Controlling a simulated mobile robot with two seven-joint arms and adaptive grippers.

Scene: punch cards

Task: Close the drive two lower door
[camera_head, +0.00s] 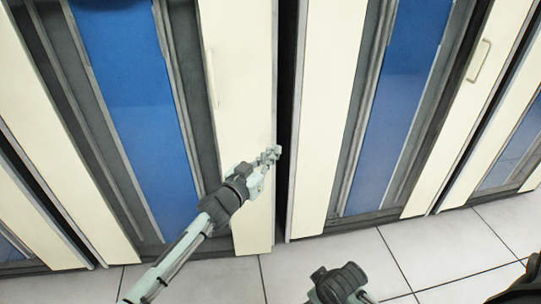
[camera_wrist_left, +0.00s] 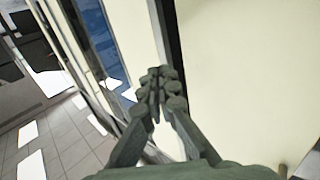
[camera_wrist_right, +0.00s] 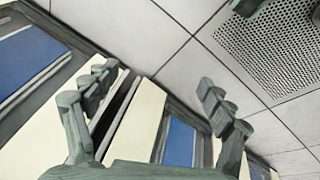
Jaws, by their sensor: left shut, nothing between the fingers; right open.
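Tall cream cabinets with blue panels fill the head view; I cannot read which is drive two. The left cabinet's cream door (camera_head: 238,120) has a thin handle (camera_head: 210,78) and borders a narrow dark gap (camera_head: 286,110). My left gripper (camera_head: 272,154) is shut and empty at that door's right edge, low down; I cannot tell whether it touches. In the left wrist view its fingertips (camera_wrist_left: 158,78) are together beside a dark vertical gap and a cream surface (camera_wrist_left: 245,75). My right gripper (camera_wrist_right: 150,95) is open and empty, above the floor in front of the cabinets.
The right cabinet (camera_head: 325,120) stands across the gap, with a blue panel (camera_head: 400,90) and another handle (camera_head: 479,60) at its right. A perforated floor tile (camera_wrist_right: 265,45) shows in the right wrist view.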

